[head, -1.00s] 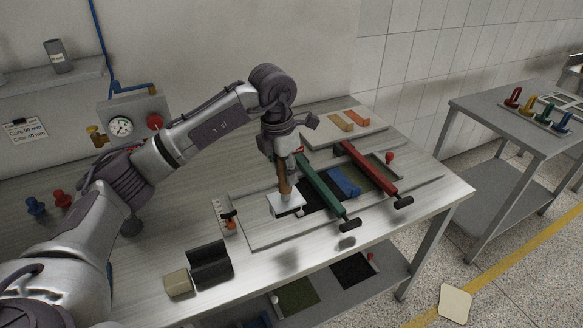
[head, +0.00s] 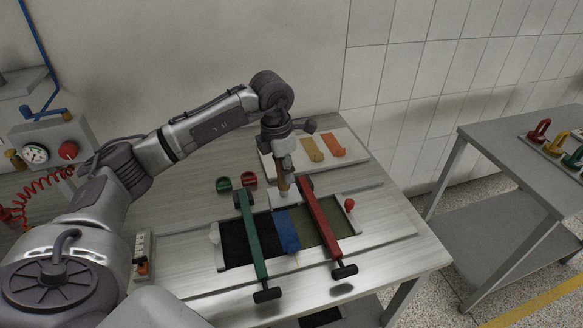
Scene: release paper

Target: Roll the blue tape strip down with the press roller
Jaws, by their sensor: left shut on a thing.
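The blue tape strip (head: 288,231) lies across the seam between a black sheet (head: 231,243) and an olive sheet (head: 311,224) on the metal work plate. A green bar (head: 253,243) crosses the black sheet left of the tape. A red bar (head: 325,228) crosses the olive sheet on its right. My left gripper (head: 281,158) is shut on the brown handle of the press roller (head: 284,183). The roller's pale head is at the far end of the tape, between the bars. I cannot tell whether it touches the tape. My right gripper is not in view.
A pale board (head: 347,150) with tan and orange strips lies at the back. A red ball knob (head: 350,203) is right of the red bar. A side table (head: 505,145) stands at the right.

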